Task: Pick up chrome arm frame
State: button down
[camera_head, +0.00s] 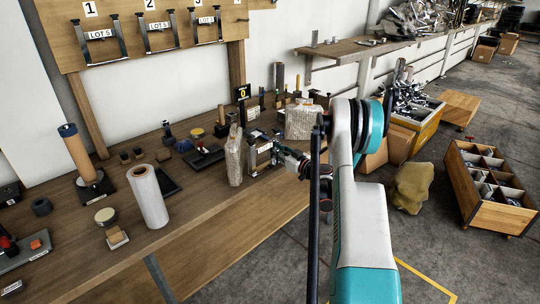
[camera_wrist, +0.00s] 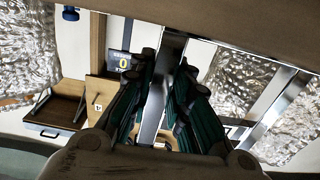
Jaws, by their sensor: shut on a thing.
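A chrome arm frame (camera_head: 262,156) is at the right edge of the long wooden bench, between two wrapped silvery blocks, partly hidden by my gripper. In the wrist view one flat chrome bar of the frame (camera_wrist: 172,52) runs between my fingers, and another bar (camera_wrist: 280,108) slants down at the right. My gripper (camera_head: 284,157) reaches the frame from the right. In the wrist view my gripper (camera_wrist: 168,85) is shut on the near bar. Similar chrome frames with LOT 5 tags, such as one under number 1 (camera_head: 121,45), hang on the wall board.
A wrapped block (camera_head: 234,157) stands left of the held frame, another (camera_head: 300,122) behind it. The bench (camera_head: 215,215) carries a white roll (camera_head: 149,196), a brown roll (camera_head: 78,152) and small tools. A divided crate (camera_head: 470,190) stands on the floor at right.

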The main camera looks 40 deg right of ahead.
notch_tip(320, 180, up, 20)
jog(key=p, duration=0.7)
